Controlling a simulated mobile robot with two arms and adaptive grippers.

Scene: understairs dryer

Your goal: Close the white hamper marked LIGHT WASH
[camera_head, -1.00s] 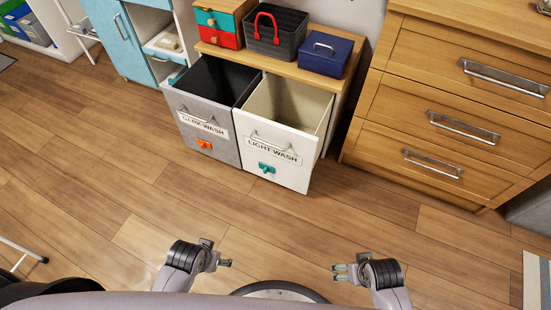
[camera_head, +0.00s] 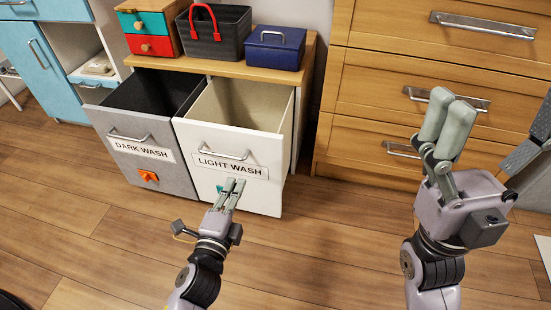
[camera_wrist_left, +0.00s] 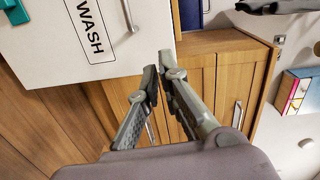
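The white hamper (camera_head: 235,180) marked LIGHT WASH is pulled out, its bin open at the top. Its front has a metal handle (camera_head: 224,154) and a teal tag, partly hidden behind my left gripper (camera_head: 235,182). The left gripper is shut and empty, low in front of the hamper's front. Whether it touches the panel I cannot tell. In the left wrist view the white front (camera_wrist_left: 85,40) fills the upper left, beyond the fingertips (camera_wrist_left: 159,72). My right gripper (camera_head: 450,105) is shut and empty, raised at the right in front of the wooden drawers.
The grey DARK WASH hamper (camera_head: 145,150) is also pulled out, directly left of the white one. A dark basket (camera_head: 213,37), a blue box (camera_head: 275,48) and small drawers (camera_head: 149,32) stand on the wooden top. A wooden chest (camera_head: 400,60) stands right. The floor in front is clear.

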